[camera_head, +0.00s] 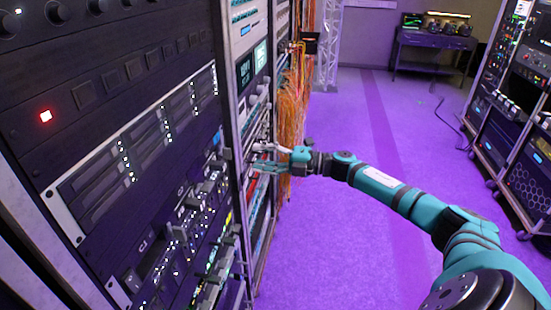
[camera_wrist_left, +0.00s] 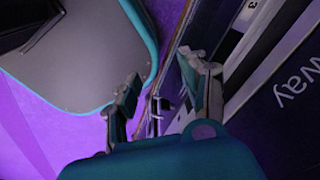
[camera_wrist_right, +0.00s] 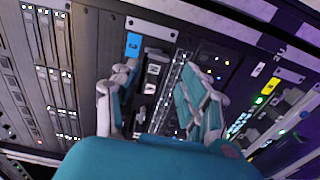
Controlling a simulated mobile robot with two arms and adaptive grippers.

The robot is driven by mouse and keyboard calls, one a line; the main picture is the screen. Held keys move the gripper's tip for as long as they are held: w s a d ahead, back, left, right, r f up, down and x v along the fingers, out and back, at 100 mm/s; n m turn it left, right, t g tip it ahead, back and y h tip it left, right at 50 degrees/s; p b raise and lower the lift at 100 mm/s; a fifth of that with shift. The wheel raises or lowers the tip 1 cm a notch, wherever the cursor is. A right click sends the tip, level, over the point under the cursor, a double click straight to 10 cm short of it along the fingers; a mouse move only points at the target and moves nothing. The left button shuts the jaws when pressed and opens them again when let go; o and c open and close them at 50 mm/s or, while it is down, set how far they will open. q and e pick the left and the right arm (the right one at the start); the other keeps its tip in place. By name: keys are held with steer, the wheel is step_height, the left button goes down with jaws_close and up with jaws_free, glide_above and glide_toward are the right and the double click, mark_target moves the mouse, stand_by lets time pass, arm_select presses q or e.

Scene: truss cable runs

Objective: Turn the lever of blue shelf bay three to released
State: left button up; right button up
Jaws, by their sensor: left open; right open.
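In the right wrist view a small blue tag (camera_wrist_right: 133,44) sits on a dark rack. Just below it is a narrow panel with small grey switch-like parts (camera_wrist_right: 152,75). I cannot tell which part is the lever of bay three, or its position. My right gripper (camera_wrist_right: 160,98) is open in front of that panel, its fingers on either side of it with nothing visibly gripped. In the head view the right gripper (camera_head: 268,160) reaches to the rack face from the right. My left gripper (camera_wrist_left: 162,95) is open and empty in its wrist view; the head view does not show it.
A tall equipment rack (camera_head: 130,130) fills the left of the head view, with orange cables (camera_head: 293,105) hanging beyond. Another rack (camera_head: 515,130) stands at right and a bench (camera_head: 432,42) at the back. The purple floor (camera_head: 330,235) between is clear.

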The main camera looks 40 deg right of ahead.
steer(key=shift+v, duration=2.15)
steer(key=s+d+f+m+h, duration=0.25)
steer(key=f+m+h, duration=0.35)
steer(key=f, duration=1)
steer(key=s+d+f+m+h, duration=0.1)
steer(key=s+f+m+h, duration=0.25)
steer(key=f+m, duration=0.9)
steer(key=s+a+f+g+h, duration=0.1)
steer(key=s+a+f+g, duration=0.1)
steer(key=s+f, duration=0.6)
steer(key=s+a+f+g+h, duration=0.2)
steer(key=s+f, duration=0.2)
steer(key=f, duration=0.8)
steer(key=s+a+f+m+g, duration=0.1)
steer(key=s+a+f, duration=0.4)
steer(key=s, duration=0.5)
steer(key=s+a+f+m+g, duration=0.2)
steer(key=s+a+f+g, duration=0.2)
steer(key=s, duration=0.7)
steer(key=s+a+f+m+g, duration=0.2)
steer(key=s+a+f, duration=0.5)
steer(key=s, duration=0.4)
steer(key=shift+a+g, duration=0.6)
steer(key=shift+g, duration=0.1)
